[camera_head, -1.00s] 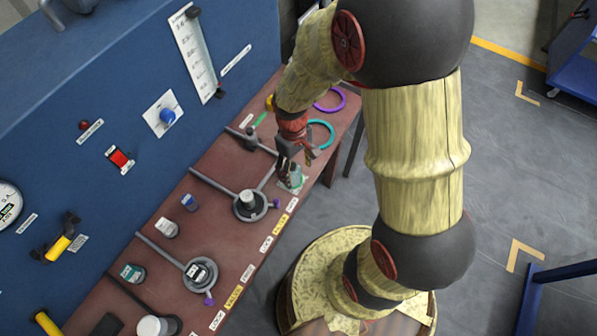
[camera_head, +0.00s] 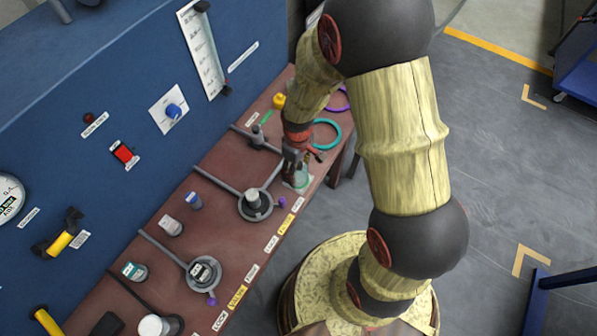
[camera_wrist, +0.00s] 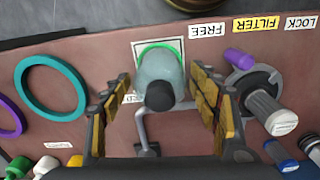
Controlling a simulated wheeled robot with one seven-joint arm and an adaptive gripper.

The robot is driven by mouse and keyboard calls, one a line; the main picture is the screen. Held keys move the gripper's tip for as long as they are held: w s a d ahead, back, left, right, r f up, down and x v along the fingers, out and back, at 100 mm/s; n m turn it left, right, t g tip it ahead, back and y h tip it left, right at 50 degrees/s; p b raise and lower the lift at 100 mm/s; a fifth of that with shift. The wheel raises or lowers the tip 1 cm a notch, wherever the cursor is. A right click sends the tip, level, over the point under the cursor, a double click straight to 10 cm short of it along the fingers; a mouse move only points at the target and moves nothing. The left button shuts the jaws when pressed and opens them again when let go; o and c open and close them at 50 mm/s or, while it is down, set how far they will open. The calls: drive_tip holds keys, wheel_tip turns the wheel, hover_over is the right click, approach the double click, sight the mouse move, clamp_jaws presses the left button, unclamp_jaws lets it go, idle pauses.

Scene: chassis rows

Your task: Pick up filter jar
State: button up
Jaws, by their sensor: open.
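A translucent grey-green jar with a dark round knob on top (camera_wrist: 158,78) stands in the middle of the wrist view, on a white square pad (camera_wrist: 176,46) with a green ring around the jar. I take it for the filter jar. My gripper (camera_wrist: 161,88) is open, with one finger on each side of the jar and a visible gap at both sides. In the head view my gripper (camera_head: 296,166) is low over the pad at the bench's front edge and hides much of the jar (camera_head: 302,178).
A clamp ring holding a white-topped jar (camera_wrist: 281,118) stands close to the right finger, with a purple knob (camera_wrist: 239,57). A teal ring (camera_wrist: 50,87) lies left of the left finger. The blue panel (camera_head: 100,100) rises behind the bench (camera_head: 225,225).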

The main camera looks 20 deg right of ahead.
drive_tip(key=shift+f, duration=0.5)
drive_tip(key=shift+c, duration=1)
drive_tip(key=c, duration=0.9)
